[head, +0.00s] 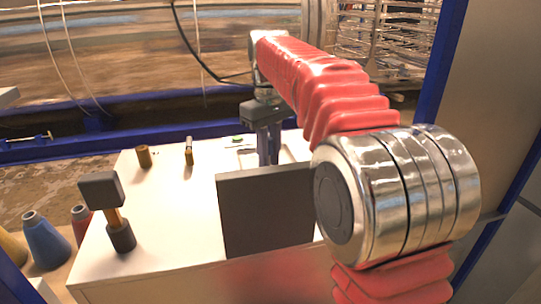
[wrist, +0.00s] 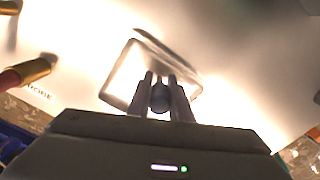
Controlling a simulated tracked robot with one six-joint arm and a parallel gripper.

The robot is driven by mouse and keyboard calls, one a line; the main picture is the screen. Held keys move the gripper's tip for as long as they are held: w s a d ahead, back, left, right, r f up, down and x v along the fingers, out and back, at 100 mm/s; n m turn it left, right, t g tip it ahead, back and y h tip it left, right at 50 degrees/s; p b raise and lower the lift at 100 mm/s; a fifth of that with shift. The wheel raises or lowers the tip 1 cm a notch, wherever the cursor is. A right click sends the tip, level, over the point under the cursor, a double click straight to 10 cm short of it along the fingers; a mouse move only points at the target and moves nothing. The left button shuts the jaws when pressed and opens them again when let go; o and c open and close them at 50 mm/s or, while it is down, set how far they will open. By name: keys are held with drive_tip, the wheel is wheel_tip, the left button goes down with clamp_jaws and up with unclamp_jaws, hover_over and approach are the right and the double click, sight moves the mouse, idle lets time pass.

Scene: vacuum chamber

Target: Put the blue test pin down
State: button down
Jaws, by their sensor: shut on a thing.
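My gripper (head: 268,160) points down over the white table top (head: 180,215), behind the dark upright panel. Its fingertips are partly hidden by that panel in the head view. In the wrist view my gripper (wrist: 161,80) is shut on a small dark rounded piece (wrist: 160,98), which I take for the blue test pin. Its colour is hard to tell there. I cannot tell whether the pin touches the surface.
A dark panel (head: 265,212) stands at the table's front. A black-headed tool (head: 101,190) stands at left. Two brass-coloured cylinders, one plain (head: 143,157) and one silver-topped (head: 189,152), stand farther back. Blue (head: 46,243) and red (head: 81,225) cones are left of the table.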

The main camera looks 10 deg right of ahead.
drive_tip(key=c, duration=1.6)
unclamp_jaws()
drive_tip(key=shift+r, duration=6.05)
drive_tip(key=shift+s, duration=0.1)
